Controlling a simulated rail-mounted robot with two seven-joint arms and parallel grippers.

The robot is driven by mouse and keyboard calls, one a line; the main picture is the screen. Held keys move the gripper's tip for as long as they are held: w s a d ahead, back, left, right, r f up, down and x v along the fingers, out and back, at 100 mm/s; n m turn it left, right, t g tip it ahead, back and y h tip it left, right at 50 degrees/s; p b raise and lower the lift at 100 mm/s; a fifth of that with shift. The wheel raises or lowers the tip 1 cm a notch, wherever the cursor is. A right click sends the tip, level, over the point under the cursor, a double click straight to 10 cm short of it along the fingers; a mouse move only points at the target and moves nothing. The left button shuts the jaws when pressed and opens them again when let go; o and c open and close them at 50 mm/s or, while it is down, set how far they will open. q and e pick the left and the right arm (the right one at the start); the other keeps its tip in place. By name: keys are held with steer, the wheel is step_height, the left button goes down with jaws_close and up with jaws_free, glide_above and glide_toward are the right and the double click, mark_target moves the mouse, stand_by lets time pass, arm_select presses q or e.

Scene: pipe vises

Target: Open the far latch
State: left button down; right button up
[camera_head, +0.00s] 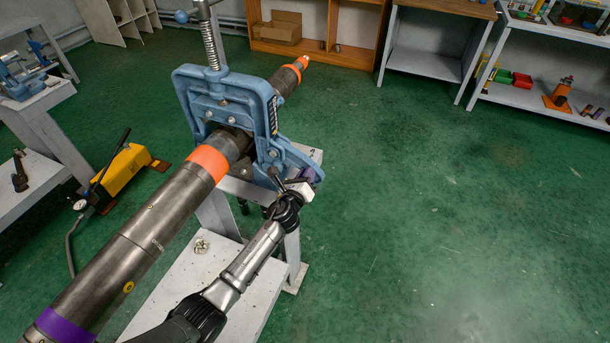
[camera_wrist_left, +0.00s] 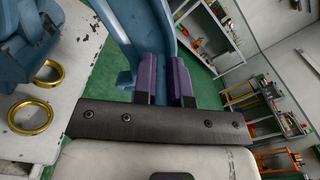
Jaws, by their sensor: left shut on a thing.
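The blue pipe vise (camera_head: 222,95) stands on a grey stand, with a long metal pipe (camera_head: 150,225) through it. The vise's blue latch (camera_head: 298,161) sticks out at its lower right. My left gripper (camera_head: 309,177) is at the outer end of this latch, its purple fingers partly hidden in the head view. In the left wrist view, the two purple fingers (camera_wrist_left: 165,78) are shut on the blue latch (camera_wrist_left: 143,25), one on each side of it. Whether the latch has swung free of the frame is unclear. My right gripper is not in view.
A yellow hand pump (camera_head: 130,172) stands on the green floor at left. The grey stand (camera_head: 190,270) has a low shelf with a small metal part. Shelves (camera_head: 540,98) line the back right. The floor to the right is clear. Two brass rings (camera_wrist_left: 30,116) show in the wrist view.

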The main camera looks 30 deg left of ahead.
arm_select(q)
steer(key=c, duration=1.2)
jaws_free()
steer(key=shift+o, duration=0.2)
steer(key=shift+s, duration=0.2)
steer(key=s+d+p, duration=0.2)
steer(key=s+p, duration=0.1)
steer(key=s, duration=1)
steer(key=shift+d, duration=0.2)
steer(key=shift+s, duration=0.1)
